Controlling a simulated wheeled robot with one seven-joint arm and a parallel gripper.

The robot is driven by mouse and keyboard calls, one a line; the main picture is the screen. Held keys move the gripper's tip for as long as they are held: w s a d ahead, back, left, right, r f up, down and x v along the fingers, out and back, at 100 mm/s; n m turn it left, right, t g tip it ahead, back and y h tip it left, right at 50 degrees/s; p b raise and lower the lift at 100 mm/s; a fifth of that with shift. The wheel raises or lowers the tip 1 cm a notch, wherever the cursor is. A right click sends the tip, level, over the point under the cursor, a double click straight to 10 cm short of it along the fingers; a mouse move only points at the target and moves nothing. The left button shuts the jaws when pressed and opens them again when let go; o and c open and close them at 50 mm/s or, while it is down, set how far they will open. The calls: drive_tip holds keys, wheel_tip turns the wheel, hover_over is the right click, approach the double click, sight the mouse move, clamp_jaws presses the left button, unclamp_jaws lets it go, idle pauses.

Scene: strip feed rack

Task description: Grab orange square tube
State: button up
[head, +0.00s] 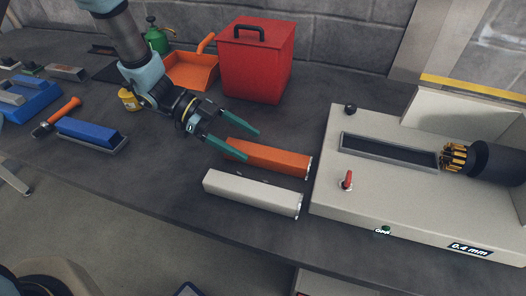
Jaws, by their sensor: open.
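An orange square tube (268,158) lies on the dark bench, its right end close to the left side of the machine. My gripper (247,143) is open, with its two green fingers pointing right and down toward the tube. The fingers appear over or beside the tube's left part, one on the far side and one at the left end. I cannot tell the height of the fingers above the bench. Nothing is held. A white square tube (252,194) lies nearly parallel on the near side of the orange one.
A beige machine (400,199) with a dark slot, red switch and round chuck fills the right. A red box (257,65) and orange dustpan (190,72) stand behind. A blue block in a tray (88,132) and a hammer (58,114) lie left. The front left bench is clear.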

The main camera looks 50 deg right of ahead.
sight(258, 150)
drive_tip(key=p+x, duration=0.3)
drive_tip(key=x, duration=0.2)
drive_tip(key=shift+s, duration=0.4)
drive_tip(key=shift+s+d+f, duration=0.1)
drive_tip(key=shift+s+f, duration=0.1)
drive_tip(key=shift+f, duration=0.05)
clamp_jaws()
drive_tip(key=shift+r, duration=0.1)
idle(0.3)
